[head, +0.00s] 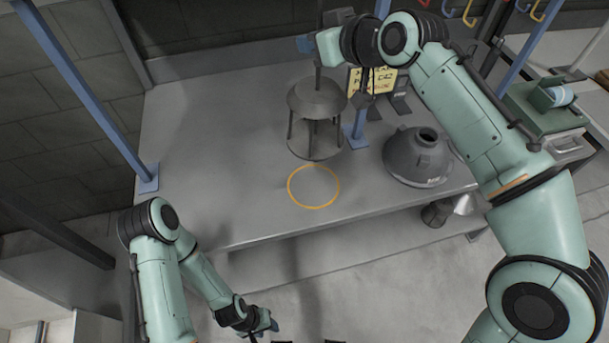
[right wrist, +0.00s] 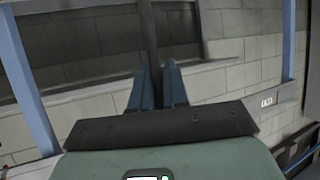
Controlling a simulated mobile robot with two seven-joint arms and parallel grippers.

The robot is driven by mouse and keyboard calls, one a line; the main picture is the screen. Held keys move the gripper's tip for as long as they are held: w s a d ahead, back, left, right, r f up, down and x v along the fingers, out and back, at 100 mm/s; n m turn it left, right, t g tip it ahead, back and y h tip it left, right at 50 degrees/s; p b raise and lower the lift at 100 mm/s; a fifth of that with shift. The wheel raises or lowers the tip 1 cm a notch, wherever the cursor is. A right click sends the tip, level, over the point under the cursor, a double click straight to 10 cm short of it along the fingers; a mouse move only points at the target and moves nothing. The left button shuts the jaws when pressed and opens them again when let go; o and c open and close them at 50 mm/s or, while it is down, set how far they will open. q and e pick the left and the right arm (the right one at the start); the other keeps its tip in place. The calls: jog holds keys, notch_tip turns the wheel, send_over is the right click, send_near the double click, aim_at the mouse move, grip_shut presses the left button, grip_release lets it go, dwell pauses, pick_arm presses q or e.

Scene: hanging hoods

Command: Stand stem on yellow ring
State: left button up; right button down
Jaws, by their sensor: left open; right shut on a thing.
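The stem (head: 317,100) is a dark upright rod with a round plate, thin posts and a bottom hoop. My right gripper (head: 312,45) is shut on its rod, well above the plate. The right wrist view shows the rod (right wrist: 149,45) between my two blue fingers. The yellow ring (head: 313,207) is a thin circle on the grey bench top, nearer the front edge than the stem's bottom. The stem's bottom appears just behind the ring; I cannot tell whether it touches the bench. My left gripper (head: 268,324) is open and empty, low in front of the bench.
A grey conical hood (head: 418,158) stands on the bench (head: 215,130) right of the ring. A yellow sign (head: 372,80) and blue posts (head: 360,128) are behind. A green case (head: 545,105) is at far right. The bench left of the ring is clear.

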aim_at(313, 106)
jog(key=shift+w, duration=0.1)
notch_tip(313, 106, down, 15)
jog(key=b, duration=0.4)
jog(key=shift+r, duration=0.1)
pick_arm(q)
notch_tip(313, 106, down, 6)
jog(key=s+b, duration=0.1)
jog(key=s, duration=0.1)
jog(key=shift+s+f, duration=0.15)
jog(key=shift+s, duration=0.25)
pick_arm(e)
jog(key=shift+f, duration=2.45)
pick_arm(q)
jog(key=shift+b, duration=0.3)
pick_arm(e)
jog(key=shift+f, duration=0.15)
jog(key=c, duration=1.4)
grip_release()
jog(key=shift+f, duration=0.15)
jog(key=shift+o, duration=1.4)
pick_arm(q)
jog(key=shift+f, duration=0.15)
